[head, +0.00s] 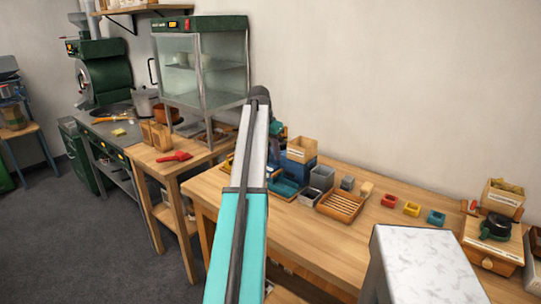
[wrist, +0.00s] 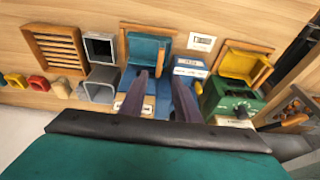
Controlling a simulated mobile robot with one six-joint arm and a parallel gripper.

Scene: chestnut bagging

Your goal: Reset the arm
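My arm reaches up the middle of the head view, over the near left end of the wooden workbench (head: 330,250). Its far end hides most of my gripper there. In the wrist view my gripper (wrist: 159,80) shows two dark fingers, set apart with nothing held between them. They hang above the blue equipment on the bench. A blue tray with a wooden frame (wrist: 148,48) lies just beyond the fingertips. A blue box with a small display (wrist: 188,64) is right beside the right finger. I cannot tell whether the fingers touch anything.
Grey bins (wrist: 101,48) and a slatted wooden tray (wrist: 56,45) lie left of the fingers. A green device (wrist: 233,100) with a yellow tray (wrist: 243,65) is to the right. A glass cabinet (head: 180,75) stands behind.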

